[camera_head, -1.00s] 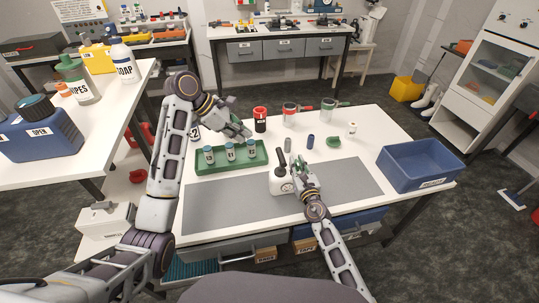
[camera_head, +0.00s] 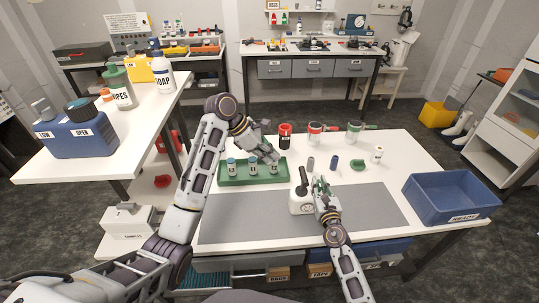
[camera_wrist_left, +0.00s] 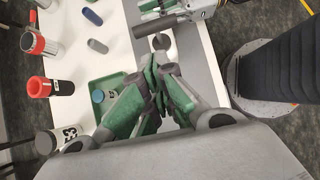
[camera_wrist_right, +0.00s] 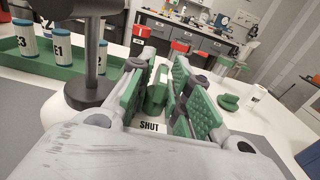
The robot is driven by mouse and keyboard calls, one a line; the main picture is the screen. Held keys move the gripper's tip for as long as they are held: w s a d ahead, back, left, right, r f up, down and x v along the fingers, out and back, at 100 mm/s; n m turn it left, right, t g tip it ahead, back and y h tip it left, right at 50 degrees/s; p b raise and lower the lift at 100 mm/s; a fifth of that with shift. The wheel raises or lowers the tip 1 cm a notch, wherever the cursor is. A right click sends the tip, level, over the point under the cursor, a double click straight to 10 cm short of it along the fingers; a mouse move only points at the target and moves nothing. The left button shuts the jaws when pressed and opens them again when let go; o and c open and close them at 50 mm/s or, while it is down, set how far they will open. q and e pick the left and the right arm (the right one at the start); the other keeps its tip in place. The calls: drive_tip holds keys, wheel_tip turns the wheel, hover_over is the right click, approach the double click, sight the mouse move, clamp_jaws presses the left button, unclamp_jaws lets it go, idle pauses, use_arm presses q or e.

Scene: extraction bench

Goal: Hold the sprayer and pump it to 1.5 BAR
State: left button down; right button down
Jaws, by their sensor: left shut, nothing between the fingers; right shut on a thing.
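The sprayer (camera_head: 301,204) is a small white bottle with a black pump on top, upright on the grey mat. In the right wrist view its white body (camera_wrist_right: 70,112) and black pump (camera_wrist_right: 91,60) are close at left. My right gripper (camera_head: 320,187) is shut on the sprayer at its right side; the exact grip is partly hidden by the fingers. My left gripper (camera_head: 272,158) is shut and empty above the right end of the green tray, apart from the sprayer. In the left wrist view its fingertips (camera_wrist_left: 156,72) point towards the black pump handle (camera_wrist_left: 162,24). No pressure reading is legible.
The green tray (camera_head: 228,183) holds several labelled vials behind the mat (camera_head: 375,208). Red and green-topped containers, a blue piece (camera_head: 334,162) and a green piece (camera_head: 358,165) lie behind. A blue bin (camera_head: 450,205) stands at right. The mat's right part is clear.

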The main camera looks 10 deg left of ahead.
use_arm(q)
drive_tip(key=d+r+x, duration=0.1)
drive_tip(key=x, duration=1)
drive_tip(key=shift+w+d+f, duration=0.2)
drive_tip(key=shift+f, duration=0.05)
drive_tip(key=shift+f, duration=2.75)
drive_tip(key=shift+r, duration=0.1)
drive_tip(key=shift+r, duration=0.1)
drive_tip(key=a+f+v, duration=0.1)
drive_tip(key=v, duration=1.2)
drive_tip(key=shift+s+a, duration=0.2)
drive_tip(key=shift+a, duration=0.2)
